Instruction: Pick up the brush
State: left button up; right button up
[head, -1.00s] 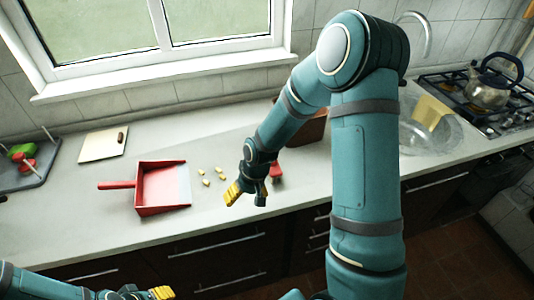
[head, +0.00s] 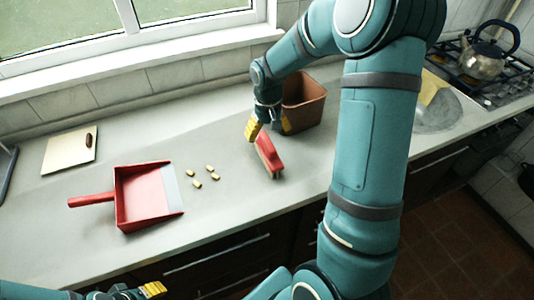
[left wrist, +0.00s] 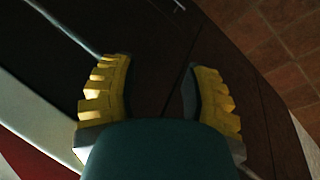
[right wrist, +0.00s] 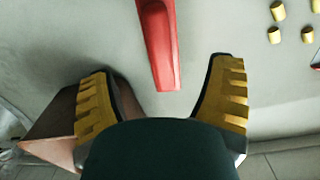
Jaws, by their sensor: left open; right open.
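The brush (head: 268,153) has a red back and a darker bristle side, and lies on the counter to the right of the dustpan. Its red body (right wrist: 159,45) also shows in the right wrist view, with its end close to the gap between the fingers. My right gripper (head: 266,126) is open and empty, just behind the brush's far end; I cannot tell if it touches. Its two yellow fingers (right wrist: 160,95) stand apart. My left gripper (left wrist: 160,90) is open and empty, low in front of the counter; it also shows in the head view (head: 150,291).
A red dustpan (head: 147,196) lies on the left of the counter, with several small yellowish pieces (head: 197,184) beside it. A brown bin (head: 305,102) stands right behind my right gripper. A board (head: 69,149) lies at the back left. A kettle (head: 482,61) sits on the stove.

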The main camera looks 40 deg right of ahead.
aim_at(267, 150)
jog(key=shift+s+f, duration=0.15)
jog(key=shift+f, duration=0.75)
notch_tip(267, 150, down, 6)
jog(key=shift+a+r+b, duration=0.15)
jog(key=shift+r+b, duration=0.05)
jog(key=shift+b, duration=0.55)
jog(key=shift+r, duration=0.1)
jog(key=c, duration=1.3)
